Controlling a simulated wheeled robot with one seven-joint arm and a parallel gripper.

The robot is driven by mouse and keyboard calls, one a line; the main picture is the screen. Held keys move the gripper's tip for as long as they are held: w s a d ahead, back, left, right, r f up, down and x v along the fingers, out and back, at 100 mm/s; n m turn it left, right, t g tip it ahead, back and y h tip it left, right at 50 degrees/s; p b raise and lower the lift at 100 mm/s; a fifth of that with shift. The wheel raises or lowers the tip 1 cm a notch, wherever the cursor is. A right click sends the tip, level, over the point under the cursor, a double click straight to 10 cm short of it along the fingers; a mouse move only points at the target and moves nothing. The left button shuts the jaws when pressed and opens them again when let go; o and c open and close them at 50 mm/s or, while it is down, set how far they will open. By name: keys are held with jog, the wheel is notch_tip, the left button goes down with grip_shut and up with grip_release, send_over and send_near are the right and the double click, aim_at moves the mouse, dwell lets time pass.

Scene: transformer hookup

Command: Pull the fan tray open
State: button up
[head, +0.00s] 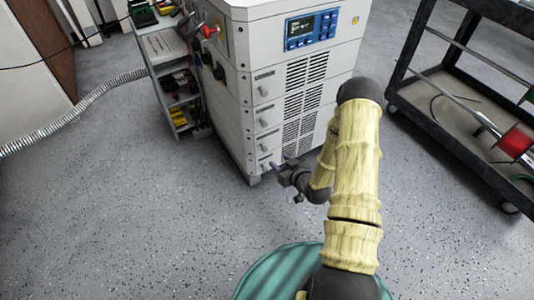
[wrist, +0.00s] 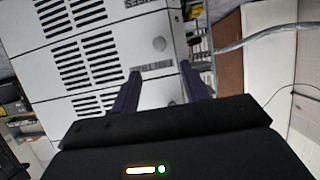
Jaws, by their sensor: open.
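The pale cabinet (head: 300,70) stands ahead with a stack of shut front panels, each with vent slots, a small label and a round knob. I cannot read the labels, so I cannot tell which panel is the fan tray. My gripper (head: 280,163) is low at the lowest panel, close to the front. In the wrist view my gripper (wrist: 162,74) is open, its two dark fingers apart with a label (wrist: 154,67) seen between them. A grey knob (wrist: 158,44) lies beyond the fingertips, and nothing is visibly held. Contact with the cabinet cannot be told.
A grey shelf unit (head: 178,90) with tools stands left of the cabinet. A corrugated hose (head: 85,103) runs along the left. The speckled floor (head: 130,220) before the cabinet is clear.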

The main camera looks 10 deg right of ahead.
aim_at(266, 150)
jog(key=b+x, duration=0.4)
jog(key=x, duration=0.6)
jog(key=shift+w+f, duration=0.1)
jog(key=shift+f, duration=0.1)
jog(key=shift+w+a, duration=0.15)
jog(key=shift+w, duration=0.35)
grip_shut()
